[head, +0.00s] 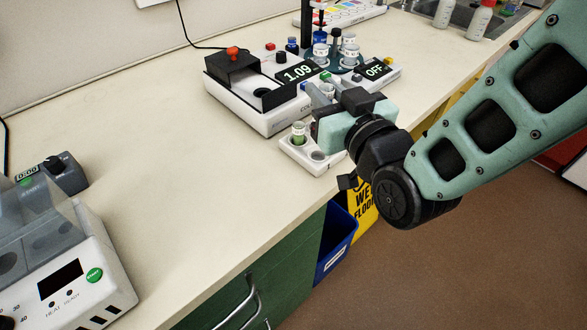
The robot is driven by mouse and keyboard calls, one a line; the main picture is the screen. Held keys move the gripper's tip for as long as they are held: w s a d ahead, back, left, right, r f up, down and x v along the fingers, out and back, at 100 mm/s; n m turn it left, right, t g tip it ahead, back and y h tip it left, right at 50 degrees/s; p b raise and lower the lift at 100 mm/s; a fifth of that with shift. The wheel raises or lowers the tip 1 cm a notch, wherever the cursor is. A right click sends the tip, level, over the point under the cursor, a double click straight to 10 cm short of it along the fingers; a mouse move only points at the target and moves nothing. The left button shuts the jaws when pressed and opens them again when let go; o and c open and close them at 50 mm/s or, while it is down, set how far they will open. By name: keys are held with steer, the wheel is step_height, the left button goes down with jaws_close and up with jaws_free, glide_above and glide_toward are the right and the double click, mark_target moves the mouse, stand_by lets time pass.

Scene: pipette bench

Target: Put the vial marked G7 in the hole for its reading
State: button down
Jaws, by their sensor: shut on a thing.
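My gripper (318,94) is over the white rack at the bench's front edge, its fingers pointing away from the arm. It is shut on a vial (328,89), mostly hidden by the fingers; I cannot read its mark. The white rack (291,153) has round holes. A vial with a white top and green contents (299,132) stands upright in its left part, and a hole beside it looks empty. The rack's far part is hidden behind my gripper. Behind it, a white meter (268,122) with a black lid shows 1.09.
A device reading OFF (375,70) and a round stand of several vials (346,62) are close behind my gripper. A heater with a START button (94,275) is at lower left. The bench (180,160) between is clear. A blue bin (336,240) stands below the edge.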

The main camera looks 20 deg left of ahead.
steer(key=f, duration=0.5)
steer(key=shift+s+a, duration=0.15)
steer(key=shift+s, duration=0.1)
step_height(320, 180, down, 5)
steer(key=shift+r+p, duration=0.1)
steer(key=shift+p, duration=0.35)
steer(key=shift+f, duration=0.2)
steer(key=shift+f+b, duration=0.2)
steer(key=shift+b, duration=0.25)
steer(key=c, duration=1.3)
jaws_free()
steer(key=shift+o, duration=0.2)
